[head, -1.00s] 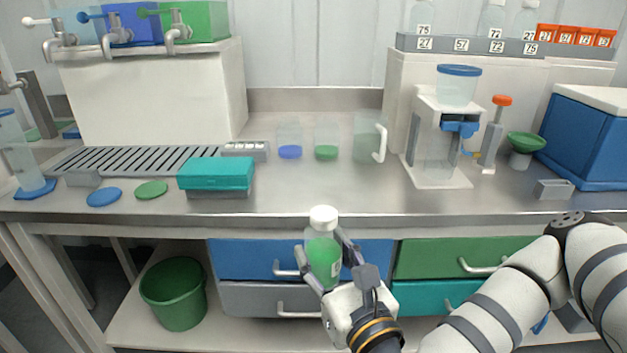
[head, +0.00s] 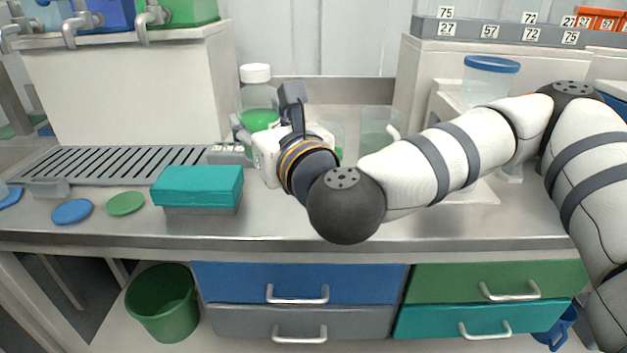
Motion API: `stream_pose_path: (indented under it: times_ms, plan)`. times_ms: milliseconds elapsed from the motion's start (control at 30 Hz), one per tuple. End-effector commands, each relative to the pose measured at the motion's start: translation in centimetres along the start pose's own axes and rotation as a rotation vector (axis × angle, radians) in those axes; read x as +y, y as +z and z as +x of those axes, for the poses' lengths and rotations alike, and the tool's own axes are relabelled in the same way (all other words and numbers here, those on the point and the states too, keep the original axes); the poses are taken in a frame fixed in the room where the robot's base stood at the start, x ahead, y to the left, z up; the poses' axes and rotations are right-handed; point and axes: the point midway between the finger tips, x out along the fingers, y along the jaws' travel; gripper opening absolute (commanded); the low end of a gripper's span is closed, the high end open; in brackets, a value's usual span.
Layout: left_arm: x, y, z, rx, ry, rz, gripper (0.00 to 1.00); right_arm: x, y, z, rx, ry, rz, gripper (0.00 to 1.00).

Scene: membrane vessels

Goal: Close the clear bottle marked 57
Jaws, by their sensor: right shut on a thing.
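A clear bottle (head: 258,97) with green liquid in its lower part is upright in my right gripper (head: 266,117), over the back of the bench. A white cap (head: 255,73) sits on its top; how tight it is I cannot tell. No number can be read on the bottle, so I cannot tell whether it is the one marked 57. The gripper is shut on the bottle, and its near finger and wrist hide part of it. My left gripper is not in view.
A teal box (head: 197,186), a blue disc (head: 72,211) and a green disc (head: 125,203) lie on the bench at left. A grey rack (head: 470,31) labelled 27, 57, 72 and 75 is at the back right. A clear jug (head: 376,125) stands behind my right arm.

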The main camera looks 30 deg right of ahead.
Motion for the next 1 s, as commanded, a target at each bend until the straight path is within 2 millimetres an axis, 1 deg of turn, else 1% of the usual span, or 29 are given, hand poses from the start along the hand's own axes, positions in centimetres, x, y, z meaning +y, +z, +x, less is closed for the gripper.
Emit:
stream_pose_path:
  times_ms: [167, 267, 633, 700, 800, 900, 1000]
  plan:
    - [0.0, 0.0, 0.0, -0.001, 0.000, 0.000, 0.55, 0.0, 0.0, 0.0, -0.001, 0.000, 0.000, 0.00]
    - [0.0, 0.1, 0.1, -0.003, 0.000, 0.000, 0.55, -0.7, -0.3, 0.2, 0.000, -0.003, 0.002, 0.00]
    - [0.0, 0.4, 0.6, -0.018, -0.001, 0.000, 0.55, -9.2, -4.5, 3.0, 0.004, -0.008, -0.001, 0.00]
    - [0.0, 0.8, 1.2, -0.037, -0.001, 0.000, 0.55, -10.2, -6.4, 3.4, 0.009, -0.005, -0.002, 0.00]
    - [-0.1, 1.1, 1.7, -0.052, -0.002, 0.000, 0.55, -11.4, -8.2, 3.9, 0.008, -0.003, -0.002, 0.00]
    - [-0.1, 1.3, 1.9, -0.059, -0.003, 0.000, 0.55, -12.2, -9.0, 4.2, 0.005, -0.002, -0.001, 0.00]
    - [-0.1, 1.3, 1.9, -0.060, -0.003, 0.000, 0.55, -12.5, -9.2, 4.2, 0.000, 0.000, 0.001, 0.00]
